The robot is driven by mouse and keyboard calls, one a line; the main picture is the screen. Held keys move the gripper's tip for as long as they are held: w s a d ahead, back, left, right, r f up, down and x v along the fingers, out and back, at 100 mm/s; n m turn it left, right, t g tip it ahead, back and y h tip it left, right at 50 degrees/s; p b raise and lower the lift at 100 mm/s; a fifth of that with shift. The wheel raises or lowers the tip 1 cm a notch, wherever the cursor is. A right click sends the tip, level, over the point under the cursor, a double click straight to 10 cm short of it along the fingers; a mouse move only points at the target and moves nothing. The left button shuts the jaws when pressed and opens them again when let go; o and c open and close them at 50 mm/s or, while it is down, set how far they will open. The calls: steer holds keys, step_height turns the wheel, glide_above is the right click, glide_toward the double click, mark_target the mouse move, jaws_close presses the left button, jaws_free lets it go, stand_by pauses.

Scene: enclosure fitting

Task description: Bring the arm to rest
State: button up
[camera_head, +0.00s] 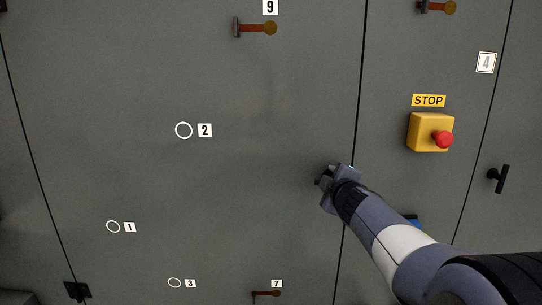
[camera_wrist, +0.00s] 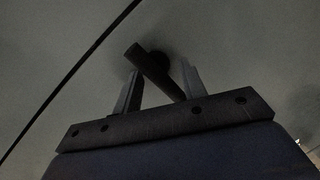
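My gripper (camera_head: 322,182) is at the grey panel, just left of the dark seam in the head view. In the wrist view my gripper (camera_wrist: 159,68) has its two fingers spread apart. A dark bar-shaped handle (camera_wrist: 153,70) on a round dark base lies slantwise between and beyond the fingers. A gap shows between the left finger and the bar; whether the right finger touches it I cannot tell. In the head view my gripper hides this handle, or nearly so.
A black handle (camera_head: 498,179) is at the far right. A blue item (camera_head: 413,221) is partly behind my arm. The panel's left is mostly flat.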

steer(key=shift+m+y, duration=0.4)
steer(key=shift+m, duration=1)
steer(key=shift+d, duration=0.1)
